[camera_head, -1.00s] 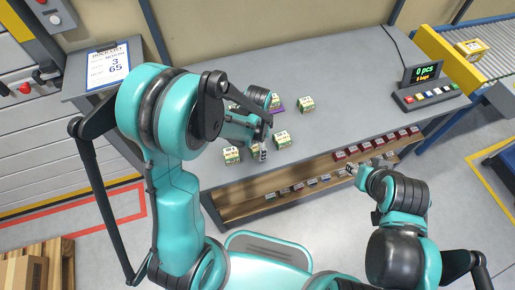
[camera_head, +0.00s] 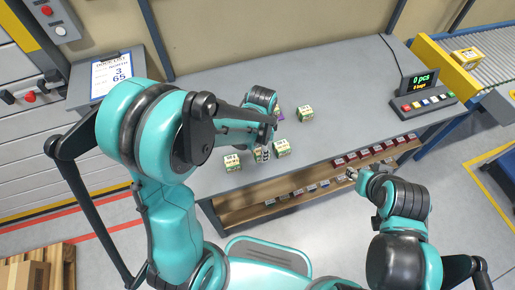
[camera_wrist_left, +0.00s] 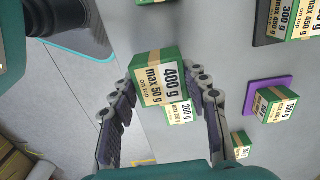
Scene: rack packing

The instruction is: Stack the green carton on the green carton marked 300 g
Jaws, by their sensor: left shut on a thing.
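My left gripper (camera_head: 264,148) is shut on a green carton (camera_wrist_left: 160,82) labelled 400 g, max 50 g on top, in the left wrist view. A smaller-looking green carton (camera_wrist_left: 179,115) marked 200 g shows partly behind it; the gap between them is unclear. A carton (camera_wrist_left: 287,20) marked 300 g is at the top right of that view, cut off by the edge. In the head view the labels are too small to read. My right gripper (camera_head: 352,174) is near the bench's front edge, away from the cartons; its fingers are too small to judge.
Green cartons stand on the grey bench (camera_head: 345,95) at the left (camera_head: 232,162), middle (camera_head: 281,148) and back (camera_head: 305,113). A purple pad (camera_wrist_left: 250,98) bears another carton. A keypad with a display (camera_head: 420,80) stands at the right. A lower shelf holds small boxes.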

